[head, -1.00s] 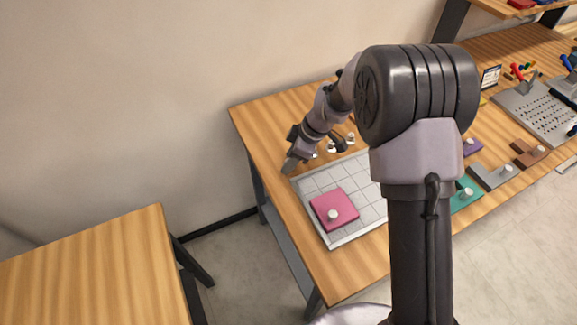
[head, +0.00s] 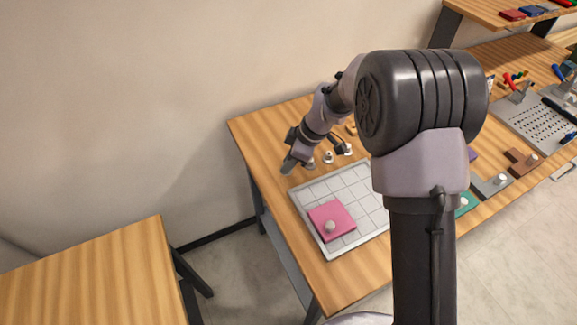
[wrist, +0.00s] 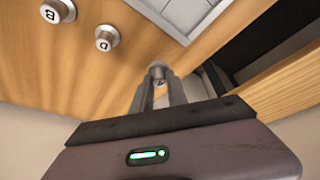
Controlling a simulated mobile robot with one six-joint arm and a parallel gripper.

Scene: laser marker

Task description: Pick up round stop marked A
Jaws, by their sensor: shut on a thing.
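My gripper (wrist: 158,90) points away from the camera in the wrist view, its two fingers closed on a small round metal stop (wrist: 157,69). The mark on this stop is too small to read. Two other round stops stand on the wood to the left in the wrist view, one marked B (wrist: 58,11) and one with a letter that looks like D or Q (wrist: 106,37). In the head view, my gripper (head: 288,166) is at the far left part of the table, and its fingertips and the held stop are hard to make out there.
A pale gridded tray (head: 349,180) lies in front of the gripper, with a pink plate (head: 343,213) with a knob on it. Coloured knobbed pieces, such as a brown one (head: 521,166), are to the right. A separate wooden table (head: 90,265) stands at left.

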